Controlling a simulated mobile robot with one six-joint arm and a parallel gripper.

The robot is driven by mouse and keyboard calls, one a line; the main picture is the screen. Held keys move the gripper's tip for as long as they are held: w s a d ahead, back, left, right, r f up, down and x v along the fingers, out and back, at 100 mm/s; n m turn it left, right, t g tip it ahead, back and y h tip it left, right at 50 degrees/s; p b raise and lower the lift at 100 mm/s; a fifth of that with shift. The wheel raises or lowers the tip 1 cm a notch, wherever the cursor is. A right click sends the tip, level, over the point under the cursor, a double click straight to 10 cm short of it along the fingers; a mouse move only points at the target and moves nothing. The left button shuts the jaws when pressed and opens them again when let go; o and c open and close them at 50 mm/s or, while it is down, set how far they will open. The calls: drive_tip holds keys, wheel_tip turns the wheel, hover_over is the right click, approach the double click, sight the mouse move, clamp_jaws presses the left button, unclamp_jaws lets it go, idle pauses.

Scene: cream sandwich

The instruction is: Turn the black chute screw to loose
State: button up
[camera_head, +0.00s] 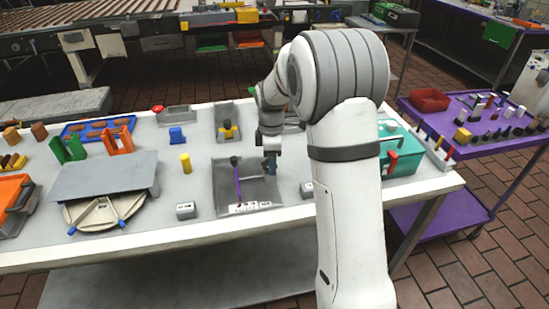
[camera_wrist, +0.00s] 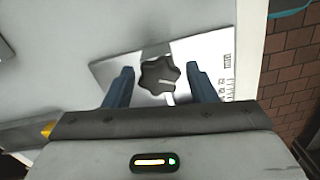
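The black chute screw (camera_wrist: 160,75) is a lobed knob with a light mark on its lower right edge. It sits on a pale grey plate (camera_wrist: 115,72) in the wrist view. My gripper (camera_wrist: 160,71) is open, with one blue-grey finger on each side of the screw and a visible gap on both sides. In the head view my gripper (camera_head: 270,167) is low over the right part of a grey tray-like chute (camera_head: 226,190). I cannot make out the screw there.
A thin purple rod (camera_head: 238,184) stands left of my gripper, near a white marked strip (camera_head: 247,208). A yellow cylinder (camera_head: 186,163) and a small grey box (camera_head: 186,210) stand further left. A teal case (camera_head: 402,163) lies to the right.

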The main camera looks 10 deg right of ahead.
drive_tip(key=shift+o, duration=1.2)
drive_tip(key=shift+w+a+r, duration=0.1)
drive_tip(key=shift+a, duration=0.05)
drive_tip(key=shift+r, duration=0.15)
wheel_tip(320, 180, up, 8)
drive_tip(key=shift+f, duration=0.25)
drive_tip(key=s+d+r+m+t, duration=0.1)
drive_tip(key=s+m+t, duration=0.1)
drive_tip(key=s+m, duration=1.4)
drive_tip(key=s, duration=1.2)
drive_tip(key=shift+s+r+t, duration=0.25)
drive_tip(key=shift+r+t, duration=0.1)
drive_tip(key=shift+t, duration=0.05)
